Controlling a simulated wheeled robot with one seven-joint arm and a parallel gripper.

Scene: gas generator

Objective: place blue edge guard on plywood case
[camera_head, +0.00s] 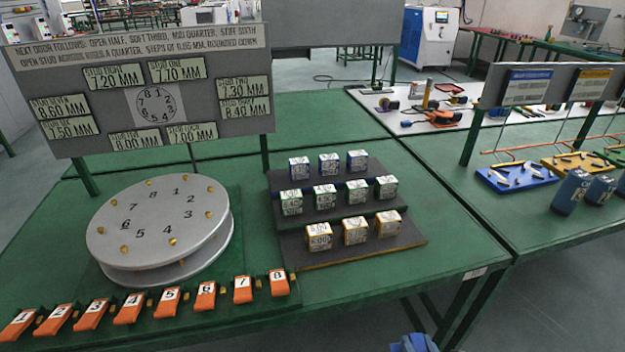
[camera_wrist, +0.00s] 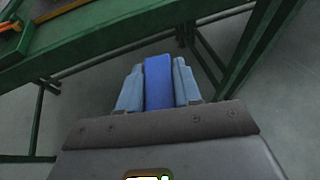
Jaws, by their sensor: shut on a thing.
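The blue edge guard (camera_wrist: 158,88) is a plain, deep blue block in the wrist view. My gripper (camera_wrist: 158,68) is shut on it, with one pale blue finger on each side. Its lower end is hidden by the gripper body. Bare floor shows behind it, below a green table frame. In the head view, my gripper (camera_head: 413,343) shows only as a small blue shape at the bottom edge, in front of the table and apart from it. I cannot make out a plywood case in either view.
A green table (camera_head: 350,285) holds a round numbered disc (camera_head: 160,222), a row of orange numbered pieces (camera_head: 165,303) and a stepped rack (camera_head: 345,250) of labelled cubes. A large sign (camera_head: 140,95) stands behind the disc. A blue tray (camera_head: 517,180) lies on the right table.

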